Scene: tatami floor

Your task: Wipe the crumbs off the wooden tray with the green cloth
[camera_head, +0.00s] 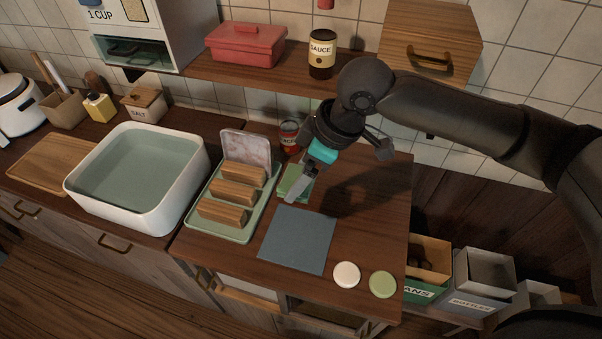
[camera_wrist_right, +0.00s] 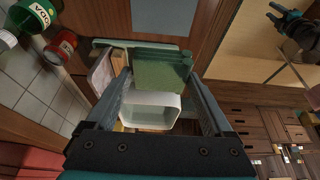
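A folded green cloth (camera_head: 291,177) lies on the wooden counter between the rack and the jar. It also shows in the right wrist view (camera_wrist_right: 161,70), beyond and between my fingertips. My right gripper (camera_head: 340,170) is above the counter beside the cloth, its fingers spread wide; one finger partly covers the cloth in the head view. A flat wooden board (camera_head: 52,166), perhaps the wooden tray, lies left of the white basin; I can make out no crumbs on it. A dark gripper with teal parts, probably my left (camera_wrist_right: 280,18), shows small in the right wrist view.
A white basin (camera_head: 75,192) and a sage rack (camera_head: 243,234) holding wooden blocks stand to the left. A blue-grey mat (camera_head: 297,238) and two round lids (camera_head: 346,275) lie in front. A red-labelled can (camera_head: 289,132) stands behind. A shelf (camera_head: 270,75) overhangs the counter's back.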

